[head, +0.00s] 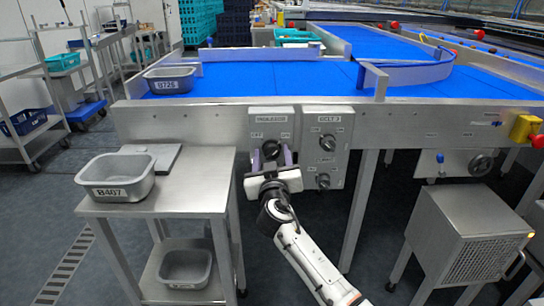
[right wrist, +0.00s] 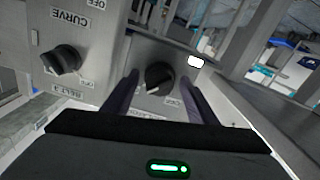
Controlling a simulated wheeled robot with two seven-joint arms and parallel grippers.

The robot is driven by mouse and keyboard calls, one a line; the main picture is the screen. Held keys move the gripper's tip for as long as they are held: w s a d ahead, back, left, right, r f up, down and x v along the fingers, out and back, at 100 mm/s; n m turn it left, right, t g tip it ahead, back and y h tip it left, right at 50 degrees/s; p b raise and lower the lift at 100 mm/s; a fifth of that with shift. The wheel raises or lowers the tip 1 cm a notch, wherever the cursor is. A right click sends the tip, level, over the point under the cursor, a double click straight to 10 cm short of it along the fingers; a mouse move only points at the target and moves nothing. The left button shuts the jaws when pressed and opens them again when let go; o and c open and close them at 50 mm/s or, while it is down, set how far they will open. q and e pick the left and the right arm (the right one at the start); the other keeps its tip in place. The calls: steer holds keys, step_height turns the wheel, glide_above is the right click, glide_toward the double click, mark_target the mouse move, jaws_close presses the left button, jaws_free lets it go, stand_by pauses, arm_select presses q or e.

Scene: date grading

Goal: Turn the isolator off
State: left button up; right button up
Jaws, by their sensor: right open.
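A grey control box (head: 271,115) with a label too small to read for certain is fixed to the front of the blue conveyor. Its black rotary knob (head: 270,148) shows between the fingers of my right gripper (head: 271,157). In the right wrist view the knob (right wrist: 158,77) stands between the two dark fingers of the open right gripper (right wrist: 159,88), with a gap on each side. OFF lettering shows on the panel in that view, but I cannot tell which setting this knob points to. My left gripper is not in view.
A neighbouring panel (head: 327,120) to the right carries more black knobs; one (right wrist: 62,60) shows in the right wrist view. A steel table (head: 190,190) with a grey tub (head: 117,178) stands at left. A vented metal cabinet (head: 465,240) is at lower right.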

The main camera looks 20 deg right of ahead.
steer(key=c, duration=1.1)
steer(key=shift+o, duration=0.2)
